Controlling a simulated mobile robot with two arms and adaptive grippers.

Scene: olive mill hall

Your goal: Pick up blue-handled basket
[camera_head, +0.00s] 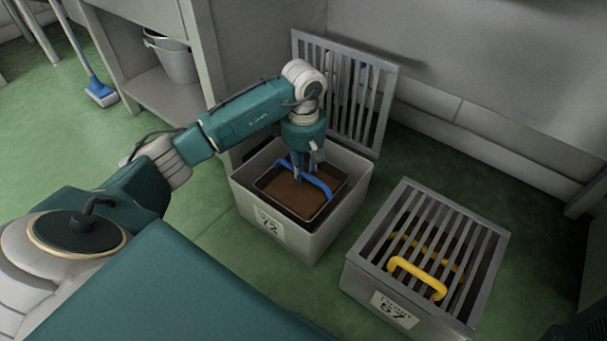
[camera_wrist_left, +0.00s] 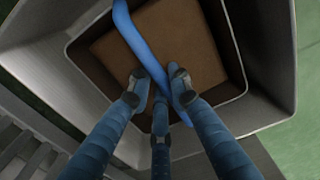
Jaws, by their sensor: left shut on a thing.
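The blue-handled basket (camera_head: 288,194) sits inside an open grey bin (camera_head: 310,235) labelled with a number that looks like 72. It holds a flat brown mass. Its blue handle (camera_head: 318,184) arches over the top. My left gripper (camera_head: 299,178) reaches down into the bin from above, its fingers shut on the handle. In the left wrist view the fingers (camera_wrist_left: 162,100) close around the blue handle (camera_wrist_left: 140,40), with the brown contents below. The basket is still within the bin walls. My right gripper is not in view.
A second bin (camera_head: 383,312), labelled 67, stands to the right under a slatted lid (camera_head: 440,240), a yellow handle (camera_head: 418,277) showing. Another slatted grate (camera_head: 345,90) leans upright behind the first bin. A shelf with a metal bucket (camera_head: 172,58) stands back left. Green floor is open at left.

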